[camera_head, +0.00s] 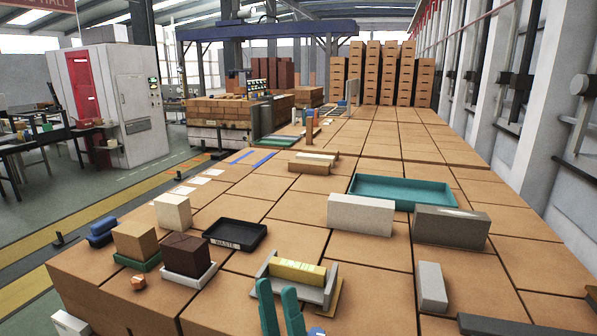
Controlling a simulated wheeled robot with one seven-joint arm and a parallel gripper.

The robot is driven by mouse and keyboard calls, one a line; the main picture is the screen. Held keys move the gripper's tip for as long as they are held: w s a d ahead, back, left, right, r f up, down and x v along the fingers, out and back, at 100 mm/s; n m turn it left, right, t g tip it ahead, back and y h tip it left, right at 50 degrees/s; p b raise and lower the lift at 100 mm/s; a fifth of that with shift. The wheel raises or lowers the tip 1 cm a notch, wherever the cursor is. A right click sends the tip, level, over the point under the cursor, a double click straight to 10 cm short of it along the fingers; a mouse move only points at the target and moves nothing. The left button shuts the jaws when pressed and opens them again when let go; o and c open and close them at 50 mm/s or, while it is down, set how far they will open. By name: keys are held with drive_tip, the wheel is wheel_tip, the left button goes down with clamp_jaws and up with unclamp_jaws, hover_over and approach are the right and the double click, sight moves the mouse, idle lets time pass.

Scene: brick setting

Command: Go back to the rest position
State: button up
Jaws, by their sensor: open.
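My gripper (280,304) shows at the bottom middle of the head view as two teal fingers. The fingers are apart with a narrow gap and nothing shows between them. They stand just in front of a grey holder (261,274) with a yellow block (297,272) lying in it. The fingers overlap the holder's near left part in the picture. I cannot tell whether they touch it. The rest of my arm is out of the picture.
A black tray (258,243), a dark brown block (187,252) on a white tray and a brown block (135,239) on a green tray stand left. A pale block (347,214), a grey block (452,223) and a teal tray (365,183) stand right. Open surface lies between.

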drive_tip(key=s+f+m+g+h, duration=0.3)
drive_tip(key=s+f+m+h, duration=0.2)
drive_tip(key=f+m+h, duration=0.6)
drive_tip(key=s+f+m+g+h, duration=0.3)
drive_tip(key=s+f+m+h, duration=0.4)
drive_tip(key=f, duration=0.7)
drive_tip(key=s+d+f+g+y, duration=0.1)
drive_tip(key=s+f+g+y, duration=0.1)
drive_tip(key=s+f, duration=0.4)
drive_tip(key=s+d+f+m+g+y, duration=0.1)
drive_tip(key=s+f+g, duration=0.4)
drive_tip(key=s, duration=0.6)
wheel_tip(320, 180, down, 2)
drive_tip(key=shift+s+d+y, duration=0.15)
drive_tip(key=shift+d+y, duration=0.45)
drive_tip(key=shift+d, duration=0.05)
